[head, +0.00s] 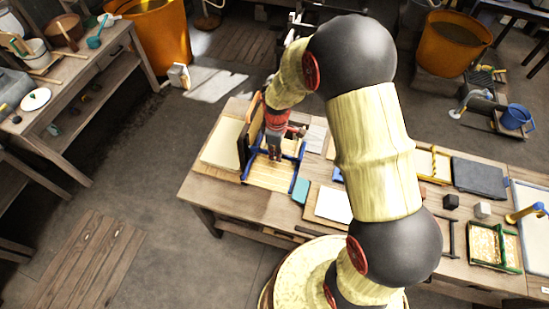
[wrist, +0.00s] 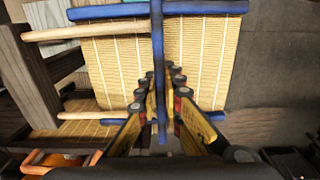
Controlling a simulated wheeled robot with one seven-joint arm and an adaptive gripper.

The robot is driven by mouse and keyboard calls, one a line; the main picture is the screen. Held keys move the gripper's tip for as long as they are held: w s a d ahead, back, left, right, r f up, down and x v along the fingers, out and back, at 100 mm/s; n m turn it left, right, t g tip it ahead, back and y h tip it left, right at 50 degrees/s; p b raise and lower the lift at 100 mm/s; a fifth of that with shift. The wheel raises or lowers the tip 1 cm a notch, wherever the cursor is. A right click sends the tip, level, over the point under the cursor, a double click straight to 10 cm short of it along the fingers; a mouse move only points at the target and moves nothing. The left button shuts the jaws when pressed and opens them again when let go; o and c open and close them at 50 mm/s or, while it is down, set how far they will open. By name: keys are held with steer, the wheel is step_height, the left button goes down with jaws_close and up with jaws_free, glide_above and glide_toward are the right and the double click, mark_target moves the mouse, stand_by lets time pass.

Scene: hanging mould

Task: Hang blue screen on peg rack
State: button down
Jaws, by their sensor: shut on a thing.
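The blue screen (wrist: 205,60) has pale slats and blue bars. My gripper (wrist: 162,88) is shut on its long blue middle bar, with a finger on each side. The peg rack (wrist: 28,80) is dark wood, at the left of the wrist view. Its two pale pegs stick out to the right and overlap the screen's left part; I cannot tell whether they touch it. In the head view the screen (head: 268,177) is at the table's left end, just right of the upright rack (head: 246,135). My gripper (head: 275,152) is over it and hides part of it.
A pale board (head: 222,143) lies left of the rack. A teal block (head: 300,190) and a white sheet (head: 333,205) lie to the right on the wooden table (head: 205,186). Green-framed and dark trays are farther right. My arm hides the table's middle.

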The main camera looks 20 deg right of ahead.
steer(key=shift+w+d+b, duration=0.25)
steer(key=shift+w+d, duration=0.65)
steer(key=shift+w, duration=0.3)
steer(key=shift+w+d+b, duration=0.25)
steer(key=shift+w+d, duration=0.6)
steer(key=shift+w, duration=0.3)
steer(key=shift+f+b, duration=0.45)
steer(key=shift+f, duration=0.25)
steer(key=c, duration=1.9)
jaws_free()
step_height(320, 180, up, 12)
steer(key=shift+r, duration=0.1)
